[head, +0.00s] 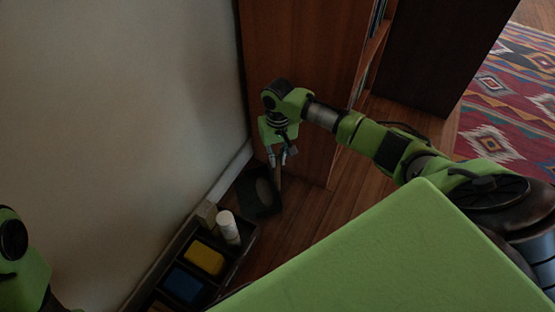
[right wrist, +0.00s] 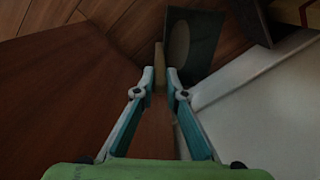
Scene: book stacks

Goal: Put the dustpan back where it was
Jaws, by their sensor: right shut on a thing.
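The dustpan (head: 258,194) is a dark pan with a lighter oval patch, low in the corner between the pale wall and the side of the wooden bookcase. My right gripper (head: 283,157) points down beside the bookcase and is shut on the dustpan's brown handle. In the right wrist view the gripper (right wrist: 160,76) has its fingertips either side of the tan handle, with the dark pan (right wrist: 195,42) beyond them. I cannot tell whether the pan touches the floor. Only a green part of my left arm shows at the left edge; its gripper is out of view.
A dark compartmented tray (head: 213,274) stands along the wall, holding a yellow item (head: 205,258), a blue item (head: 184,285) and a white bottle (head: 228,227). The bookcase side (head: 300,70) rises close behind my right gripper. Wooden floor (head: 301,203) is clear to the right; a patterned rug (head: 508,110) lies beyond.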

